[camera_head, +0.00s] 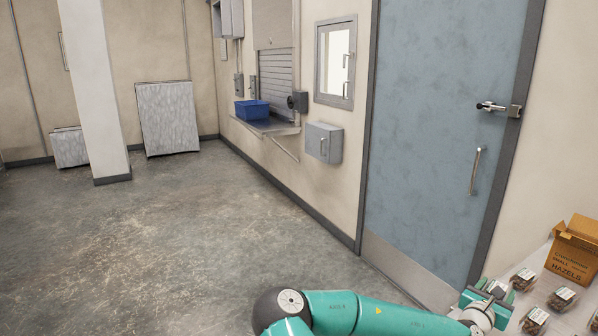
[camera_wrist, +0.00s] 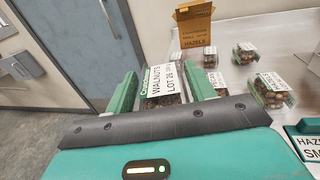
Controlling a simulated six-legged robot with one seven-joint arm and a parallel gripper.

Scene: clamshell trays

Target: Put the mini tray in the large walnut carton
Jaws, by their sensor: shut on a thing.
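My gripper (camera_wrist: 161,88) is shut on a clear clamshell tray (camera_wrist: 162,80) of brown nuts, with a white and green label reading "WALNUTS". The tray sits between the two green fingers, its lower part hidden by the gripper body. In the head view my gripper (camera_head: 487,298) is at the lower right, beside the white table, and the held tray (camera_head: 496,288) shows only small. I see no carton marked walnut. The one cardboard carton in sight (camera_head: 573,255) stands open on the table and reads "HAZELS"; it also shows in the wrist view (camera_wrist: 195,33).
Several other clamshell trays (camera_wrist: 270,88) stand on the table (camera_wrist: 235,78) right of my gripper. A sign (camera_wrist: 307,145) beginning "HAZ" is at the lower right. A blue-grey door (camera_head: 440,130) is behind the arm. The floor (camera_head: 180,245) at left is clear.

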